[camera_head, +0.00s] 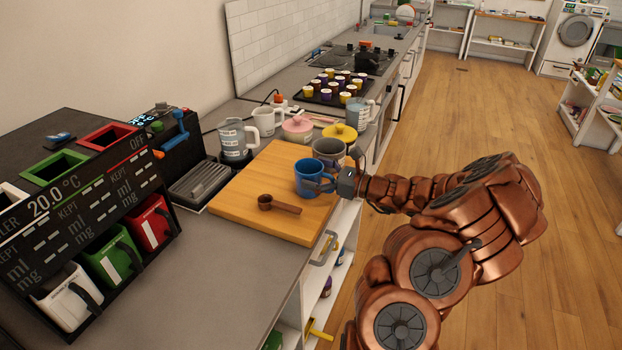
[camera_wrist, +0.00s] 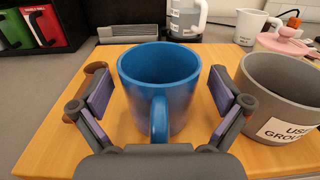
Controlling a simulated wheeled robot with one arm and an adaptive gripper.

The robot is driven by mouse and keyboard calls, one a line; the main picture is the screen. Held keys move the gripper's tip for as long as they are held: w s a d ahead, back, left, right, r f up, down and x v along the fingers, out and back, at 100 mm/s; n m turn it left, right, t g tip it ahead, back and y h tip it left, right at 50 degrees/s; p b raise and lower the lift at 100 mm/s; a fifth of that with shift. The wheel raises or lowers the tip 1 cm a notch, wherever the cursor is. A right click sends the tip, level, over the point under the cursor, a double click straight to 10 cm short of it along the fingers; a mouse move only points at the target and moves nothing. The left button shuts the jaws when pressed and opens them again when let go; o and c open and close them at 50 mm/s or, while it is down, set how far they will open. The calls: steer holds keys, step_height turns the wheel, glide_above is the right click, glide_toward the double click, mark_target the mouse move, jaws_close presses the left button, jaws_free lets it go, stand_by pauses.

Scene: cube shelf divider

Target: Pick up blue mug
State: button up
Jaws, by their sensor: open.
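The blue mug (camera_head: 310,180) stands upright on a wooden board (camera_head: 245,215) on the counter. In the wrist view the blue mug (camera_wrist: 158,75) is in the middle, its handle pointing toward me. My gripper (camera_wrist: 160,97) is open, with one purple-padded finger on each side of the mug and visible gaps between pads and mug. In the head view my gripper (camera_head: 338,178) reaches in from the right at the mug and is partly hidden by the wrist.
A grey mug (camera_wrist: 285,90) with a label stands close to my right finger. A brown scoop (camera_head: 278,204) lies on the board in front of the mug. A pink-lidded pot (camera_head: 297,127), a yellow lid (camera_head: 340,134) and pitchers (camera_head: 236,140) stand behind.

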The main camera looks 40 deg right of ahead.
steer(key=shift+c, duration=0.2)
steer(key=c, duration=1.3)
